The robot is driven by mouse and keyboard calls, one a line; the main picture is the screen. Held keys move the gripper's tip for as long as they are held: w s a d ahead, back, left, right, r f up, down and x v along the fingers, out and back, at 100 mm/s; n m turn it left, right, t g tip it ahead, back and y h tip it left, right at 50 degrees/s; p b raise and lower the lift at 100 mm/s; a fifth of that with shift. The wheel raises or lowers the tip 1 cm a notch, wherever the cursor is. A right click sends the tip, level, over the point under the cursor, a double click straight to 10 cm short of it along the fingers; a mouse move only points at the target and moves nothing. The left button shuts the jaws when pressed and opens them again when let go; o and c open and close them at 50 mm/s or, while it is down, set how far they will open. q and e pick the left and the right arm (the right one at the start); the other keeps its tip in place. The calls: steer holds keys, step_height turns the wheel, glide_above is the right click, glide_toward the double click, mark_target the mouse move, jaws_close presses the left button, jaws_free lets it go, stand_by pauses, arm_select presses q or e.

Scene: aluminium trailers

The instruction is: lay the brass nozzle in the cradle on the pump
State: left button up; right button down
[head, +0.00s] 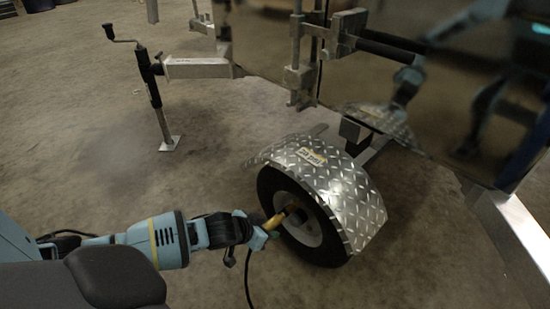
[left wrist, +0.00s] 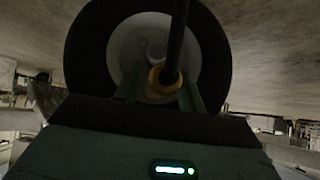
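The brass nozzle (head: 275,221) is at the tip of my left gripper (head: 268,229), in front of the trailer wheel in the head view. In the left wrist view the nozzle (left wrist: 165,80) shows as a brass ring with a black rod rising from it, between the two fingers of the gripper (left wrist: 160,92). The gripper looks shut on it. I cannot tell whether the nozzle touches the wheel. A black cable hangs below the gripper. I see no pump and no cradle in either view. My right gripper is not in view.
The trailer wheel (head: 318,246) sits under a diamond-plate fender (head: 335,190). A jack stand (head: 158,95) stands at the upper left. The trailer's shiny side panel (head: 400,85) fills the upper right and mirrors my arm. Bare floor (head: 90,170) lies open at the left.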

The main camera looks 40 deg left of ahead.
arm_select(q)
steer(key=c, duration=0.8)
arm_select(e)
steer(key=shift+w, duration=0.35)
arm_select(q)
steer(key=shift+o, duration=0.2)
steer(key=shift+s, duration=0.15)
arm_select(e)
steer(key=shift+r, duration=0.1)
